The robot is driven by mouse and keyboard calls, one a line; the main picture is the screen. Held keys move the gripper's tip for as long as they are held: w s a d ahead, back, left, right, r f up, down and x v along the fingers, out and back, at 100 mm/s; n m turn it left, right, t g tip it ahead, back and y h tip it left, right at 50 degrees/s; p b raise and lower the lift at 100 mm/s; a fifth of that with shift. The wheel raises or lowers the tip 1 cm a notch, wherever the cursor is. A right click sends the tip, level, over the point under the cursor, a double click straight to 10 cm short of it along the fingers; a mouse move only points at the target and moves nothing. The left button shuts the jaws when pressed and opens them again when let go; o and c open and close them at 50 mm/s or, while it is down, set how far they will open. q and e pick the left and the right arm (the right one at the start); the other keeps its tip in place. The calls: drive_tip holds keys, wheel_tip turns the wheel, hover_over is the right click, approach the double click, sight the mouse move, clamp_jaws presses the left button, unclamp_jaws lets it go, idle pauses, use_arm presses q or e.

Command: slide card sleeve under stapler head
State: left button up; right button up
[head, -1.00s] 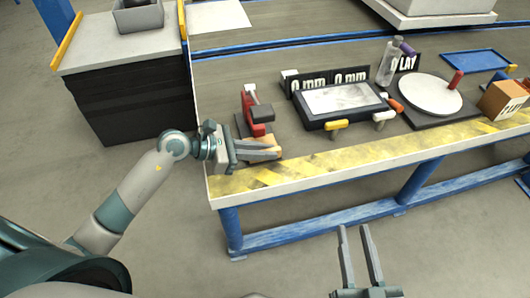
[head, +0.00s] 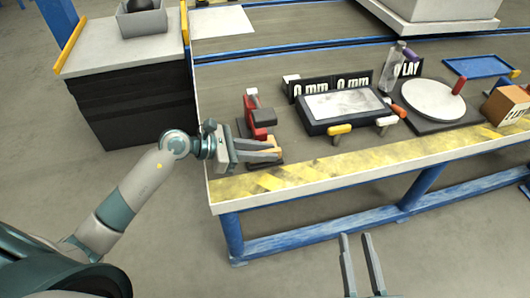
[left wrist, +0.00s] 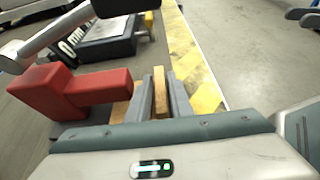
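The stapler (head: 260,117) stands at the table's left end, with a red body and a dark head; its red part (left wrist: 65,90) also shows in the left wrist view. The tan card sleeve (left wrist: 161,92) is between the fingers of my left gripper (left wrist: 160,95), which looks shut on it. In the head view, my left gripper (head: 276,151) is low over the table in front of the stapler, and the sleeve is mostly hidden by the fingers. Another tan patch shows beside the left finger, below the red part. My right gripper (head: 360,264) is open and empty, in front of the table.
A framed panel (head: 345,105) with yellow and white handles lies right of the stapler. Farther right are a round white plate (head: 432,97), a bottle (head: 391,68) and a cardboard box (head: 506,105). The yellow-striped front edge (head: 310,172) is clear.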

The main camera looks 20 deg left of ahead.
use_arm(q)
drive_tip(key=shift+o, duration=0.9)
drive_tip(key=shift+s, duration=0.1)
drive_tip(key=p+v, duration=0.1)
drive_tip(key=v, duration=1.6)
drive_tip(key=shift+s+a, duration=0.1)
drive_tip(key=shift+s, duration=0.05)
